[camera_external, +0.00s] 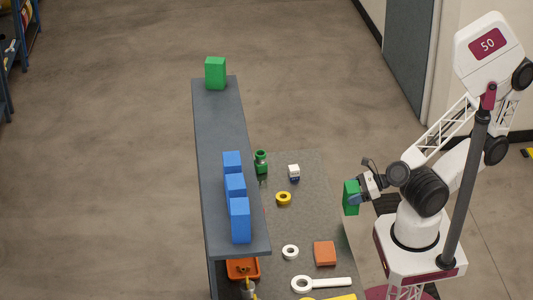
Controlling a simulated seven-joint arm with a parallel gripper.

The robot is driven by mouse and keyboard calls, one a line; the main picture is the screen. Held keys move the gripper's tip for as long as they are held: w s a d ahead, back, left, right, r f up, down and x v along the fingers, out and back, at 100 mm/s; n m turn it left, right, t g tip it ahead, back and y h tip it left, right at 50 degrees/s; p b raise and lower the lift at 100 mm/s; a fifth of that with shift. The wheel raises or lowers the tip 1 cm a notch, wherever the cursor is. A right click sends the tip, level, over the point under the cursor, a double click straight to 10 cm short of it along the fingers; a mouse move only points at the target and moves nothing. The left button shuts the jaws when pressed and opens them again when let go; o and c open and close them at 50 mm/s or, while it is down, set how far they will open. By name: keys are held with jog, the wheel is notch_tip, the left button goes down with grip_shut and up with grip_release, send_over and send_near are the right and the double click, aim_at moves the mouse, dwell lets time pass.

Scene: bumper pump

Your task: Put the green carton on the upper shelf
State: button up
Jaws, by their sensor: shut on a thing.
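A green carton (351,198) is in my gripper (357,194), off the right edge of the workbench and near my base. My gripper is shut on it; the fingers are small and partly hidden in this view. The upper shelf (208,135) is a long grey board to the left, raised above the bench. Another green carton (215,73) stands upright on the shelf's far end. Whether the held carton is clear of the bench edge below it is hard to tell.
Several blue cartons (240,220) stand in a row on the shelf's near part; the stretch behind them is bare.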

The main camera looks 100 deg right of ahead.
jog(key=shift+r, duration=0.1)
jog(key=w+d+r+n+y, duration=0.1)
jog(key=w+r+y, duration=0.1)
jog(key=w+r, duration=0.7)
jog(key=w+d+r+n+y, duration=0.1)
jog(key=w+r+n+y, duration=0.1)
jog(key=w+r, duration=0.7)
jog(key=w+d+r+n+y, duration=0.1)
jog(key=w+r, duration=0.8)
jog(key=r, duration=1.1)
jog(key=shift+d+n+g+y, duration=0.2)
jog(key=shift+n+g+y, duration=0.2)
jog(key=shift+n+y, duration=0.2)
jog(key=w+f, duration=0.1)
jog(key=w, duration=1.5)
jog(key=shift+f, duration=0.15)
jog(key=shift+f, duration=0.15)
jog(key=shift+f, duration=1.6)
jog(key=shift+f, duration=0.15)
